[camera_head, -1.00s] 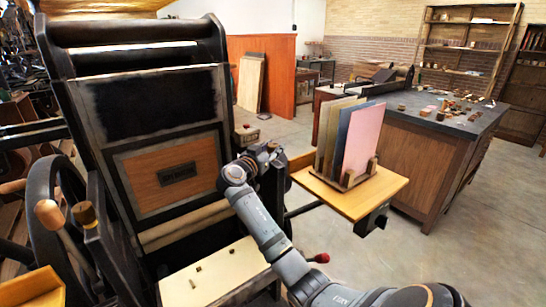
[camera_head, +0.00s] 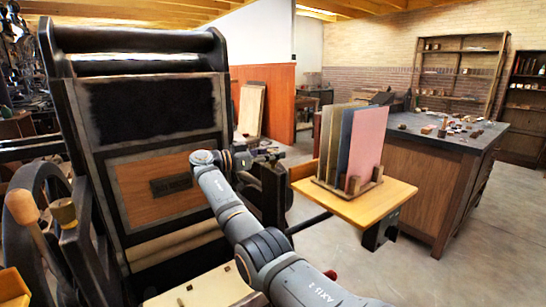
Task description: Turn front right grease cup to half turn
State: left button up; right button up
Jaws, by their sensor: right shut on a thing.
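My right arm reaches up from the lower right across the front of the black hand press (camera_head: 222,105). My right gripper (camera_head: 266,160) is at the press's right side frame, beyond my grey wrist. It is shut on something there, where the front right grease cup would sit. The cup itself is mostly hidden behind the gripper and cannot be made out clearly. A similar brass cup (camera_head: 63,211) stands on the left side frame of the press. My left gripper is not in view.
A wooden side shelf (camera_head: 395,197) with a rack of upright coloured boards (camera_head: 364,145) juts out just right of my gripper. A wooden-handled lever (camera_head: 24,208) and a wheel stand at left. A dark-topped cabinet (camera_head: 425,180) stands behind; floor at right is clear.

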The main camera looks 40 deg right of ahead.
jog(key=shift+g, duration=0.3)
dwell(0.4)
jog(key=o, duration=1.2)
